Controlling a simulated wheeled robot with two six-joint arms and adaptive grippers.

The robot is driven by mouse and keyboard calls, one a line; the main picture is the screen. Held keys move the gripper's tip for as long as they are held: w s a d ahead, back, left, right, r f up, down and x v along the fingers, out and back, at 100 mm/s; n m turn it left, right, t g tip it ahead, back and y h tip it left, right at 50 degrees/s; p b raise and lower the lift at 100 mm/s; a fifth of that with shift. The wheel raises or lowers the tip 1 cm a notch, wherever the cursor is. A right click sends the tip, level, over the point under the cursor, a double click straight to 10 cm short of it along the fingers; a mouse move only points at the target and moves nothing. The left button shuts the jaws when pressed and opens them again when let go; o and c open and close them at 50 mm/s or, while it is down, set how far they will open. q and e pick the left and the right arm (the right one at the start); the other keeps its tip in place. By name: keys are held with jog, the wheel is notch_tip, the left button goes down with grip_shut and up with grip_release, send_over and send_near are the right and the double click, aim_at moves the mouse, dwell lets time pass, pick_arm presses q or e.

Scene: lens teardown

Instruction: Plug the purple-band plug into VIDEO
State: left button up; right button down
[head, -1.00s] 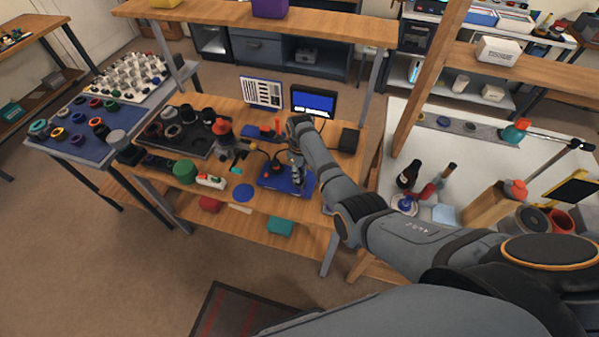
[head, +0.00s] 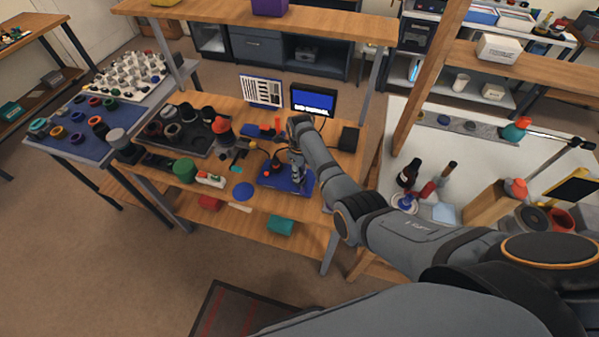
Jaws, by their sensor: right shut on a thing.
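My right gripper (head: 297,174) points down over the blue unit (head: 272,179) on the wooden bench. It is shut on a small plug, mostly hidden by the fingers. The plug's band colour is too small to make out. The fingertips are at or just above the right part of the blue unit; I cannot tell whether the plug touches a socket. The VIDEO label cannot be read. A small monitor (head: 313,100) behind shows a blue screen with white text. My left gripper is not in view.
A dark cable runs behind the blue unit. A red-and-blue item (head: 264,131), a black box (head: 348,139), a green cylinder (head: 184,171) and a blue disc (head: 243,191) stand or lie around it. A black tray (head: 205,150) of lens parts is at left.

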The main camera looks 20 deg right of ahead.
jog(key=shift+f, duration=0.5)
dwell(0.4)
jog(key=shift+s+f+b, duration=0.35)
dwell(0.4)
jog(key=c, duration=1)
grip_release()
jog(key=shift+f, duration=0.1)
jog(key=shift+c, duration=0.2)
jog(key=shift+w, duration=0.2)
jog(key=shift+w+r, duration=0.1)
jog(key=shift+r, duration=0.25)
notch_tip(320, 180, up, 12)
jog(key=shift+f, duration=0.15)
jog(key=shift+f, duration=0.1)
